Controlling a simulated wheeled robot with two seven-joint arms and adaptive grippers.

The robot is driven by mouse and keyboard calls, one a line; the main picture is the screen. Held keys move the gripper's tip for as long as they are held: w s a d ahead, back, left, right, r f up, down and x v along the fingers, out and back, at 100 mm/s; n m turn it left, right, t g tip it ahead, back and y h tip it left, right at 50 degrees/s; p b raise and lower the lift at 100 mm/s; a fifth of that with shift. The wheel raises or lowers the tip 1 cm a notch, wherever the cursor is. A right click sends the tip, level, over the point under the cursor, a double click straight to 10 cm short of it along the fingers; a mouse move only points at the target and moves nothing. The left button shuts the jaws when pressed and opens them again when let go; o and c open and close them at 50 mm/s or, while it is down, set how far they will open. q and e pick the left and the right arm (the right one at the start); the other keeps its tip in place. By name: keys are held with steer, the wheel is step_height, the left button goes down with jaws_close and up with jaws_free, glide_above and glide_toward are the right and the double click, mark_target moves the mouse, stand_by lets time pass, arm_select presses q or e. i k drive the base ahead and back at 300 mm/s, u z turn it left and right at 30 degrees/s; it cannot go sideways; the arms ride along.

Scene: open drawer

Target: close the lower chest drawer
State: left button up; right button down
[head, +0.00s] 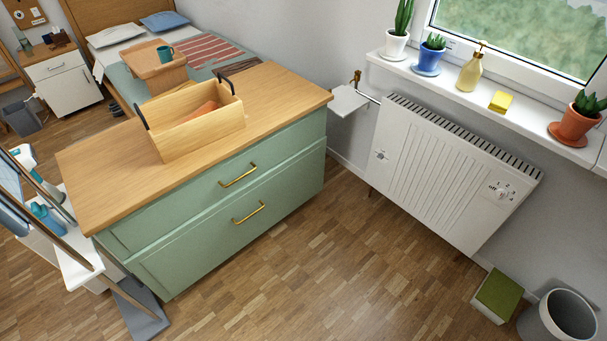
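The green chest (112,242) has a wooden top and two drawers with brass handles. The lower drawer (190,258) has its handle (249,212) at the middle of its front. Its front seems to stand slightly forward of the upper drawer (185,205), with a thin ledge along its top edge. No deep opening shows, and I cannot tell exactly how far out it is. The upper drawer, with its own handle (239,175), looks shut. Neither of my grippers is in view.
A wooden box (205,137) with dark handles stands on the chest top. The floor (320,260) before the drawers is clear. A radiator (445,165) is right, with a green-topped box (497,295) and bin (562,318) below. A white stand (80,270) is left.

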mark_target(169, 264)
steer(key=i, duration=0.95)
steer(key=u, duration=0.65)
